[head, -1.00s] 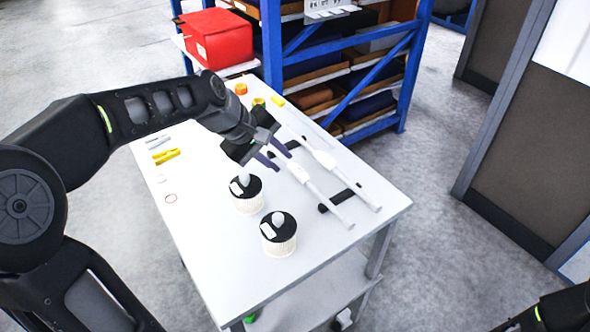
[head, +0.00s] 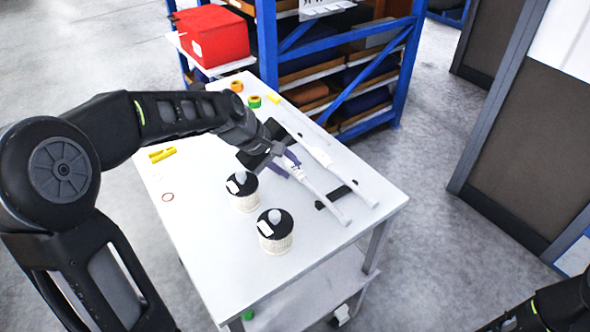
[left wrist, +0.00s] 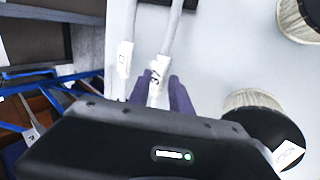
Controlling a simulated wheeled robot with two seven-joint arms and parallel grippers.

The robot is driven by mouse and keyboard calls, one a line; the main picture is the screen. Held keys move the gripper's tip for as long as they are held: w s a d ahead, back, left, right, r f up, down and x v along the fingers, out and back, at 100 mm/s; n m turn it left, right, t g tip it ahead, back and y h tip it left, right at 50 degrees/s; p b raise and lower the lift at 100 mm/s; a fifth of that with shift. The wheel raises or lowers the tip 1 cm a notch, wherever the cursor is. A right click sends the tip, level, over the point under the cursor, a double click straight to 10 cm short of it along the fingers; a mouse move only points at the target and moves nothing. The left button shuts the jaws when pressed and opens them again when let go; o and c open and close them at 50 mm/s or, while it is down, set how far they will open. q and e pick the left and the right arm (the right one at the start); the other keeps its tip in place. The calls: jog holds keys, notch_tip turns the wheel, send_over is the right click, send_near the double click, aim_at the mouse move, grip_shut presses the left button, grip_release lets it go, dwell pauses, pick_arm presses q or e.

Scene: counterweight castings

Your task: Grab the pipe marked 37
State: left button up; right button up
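Two white pipes lie side by side across the table on black rests. The pipe marked 37 (left wrist: 166,42) shows its tag between my fingers in the left wrist view; it is the nearer-left pipe (head: 318,193) in the head view. The other pipe (left wrist: 129,28) has a tag I cannot read clearly; it lies to the right in the head view (head: 345,178). My left gripper (head: 285,164) is at the tagged end of pipe 37, its purple fingers (left wrist: 160,82) on either side of it and apart. My right gripper is out of view.
Two ribbed white cylinders with black tops (head: 243,203) (head: 276,244) stand on the table (head: 215,250) close to the left gripper. Tape rolls (head: 254,101) and yellow pieces (head: 162,155) lie farther back. A blue rack (head: 268,50) with a red box (head: 212,38) stands behind.

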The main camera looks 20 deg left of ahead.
pick_arm(q)
jog(key=shift+x, duration=0.85)
grip_shut()
dwell(1.2)
